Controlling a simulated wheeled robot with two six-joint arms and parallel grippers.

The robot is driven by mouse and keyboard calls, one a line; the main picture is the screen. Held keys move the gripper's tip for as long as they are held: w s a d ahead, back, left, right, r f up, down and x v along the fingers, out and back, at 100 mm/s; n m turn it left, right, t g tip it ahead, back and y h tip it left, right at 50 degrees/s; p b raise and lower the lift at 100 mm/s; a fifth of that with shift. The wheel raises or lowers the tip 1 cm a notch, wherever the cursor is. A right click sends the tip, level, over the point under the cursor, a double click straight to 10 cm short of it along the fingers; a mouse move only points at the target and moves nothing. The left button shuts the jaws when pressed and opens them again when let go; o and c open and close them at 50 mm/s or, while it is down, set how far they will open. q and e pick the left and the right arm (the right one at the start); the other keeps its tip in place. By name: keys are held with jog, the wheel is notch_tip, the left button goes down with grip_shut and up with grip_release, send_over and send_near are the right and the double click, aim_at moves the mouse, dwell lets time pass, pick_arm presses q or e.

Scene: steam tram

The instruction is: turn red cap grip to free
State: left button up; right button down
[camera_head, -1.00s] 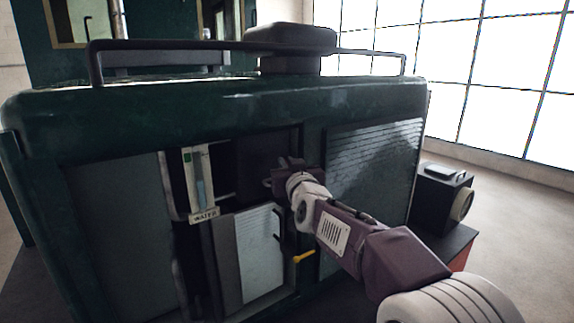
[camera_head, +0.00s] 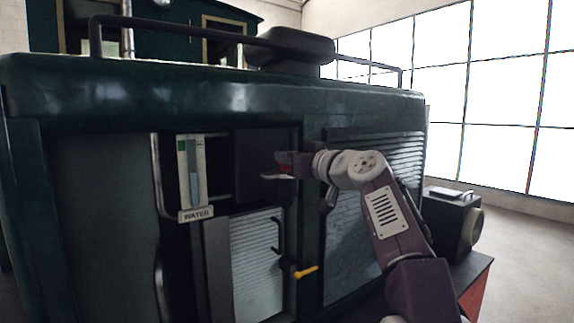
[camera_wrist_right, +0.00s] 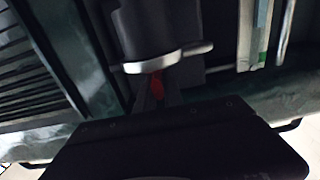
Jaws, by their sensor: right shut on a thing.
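The red cap grip (camera_wrist_right: 157,82) shows in the right wrist view as a small red piece below a pale metal rim (camera_wrist_right: 150,66) on a dark cylinder (camera_wrist_right: 153,25). The rim has a tab sticking out to the right. My right gripper (camera_wrist_right: 156,96) is shut on the red grip, with a dark finger on either side of it. In the head view the right gripper (camera_head: 284,166) reaches into the open bay of the green tram, beside a dark box. The grip's exact angle is hard to tell. My left gripper is in neither current view.
A gauge (camera_head: 192,172) with a "WATER" plate (camera_head: 196,214) stands left of the gripper. Below are a pale ribbed panel (camera_head: 257,262) and a yellow handle (camera_head: 306,272). A slatted panel (camera_head: 345,250) lies behind my arm. A lamp-like box (camera_head: 450,222) stands at right.

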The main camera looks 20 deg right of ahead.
jog(key=shift+f, duration=0.1)
pick_arm(q)
jog(key=shift+w, duration=0.1)
pick_arm(e)
jog(key=c, duration=1.5)
grip_release()
jog(key=shift+w, duration=0.15)
pick_arm(q)
jog(key=shift+f, duration=0.1)
pick_arm(e)
jog(key=shift+o, duration=0.2)
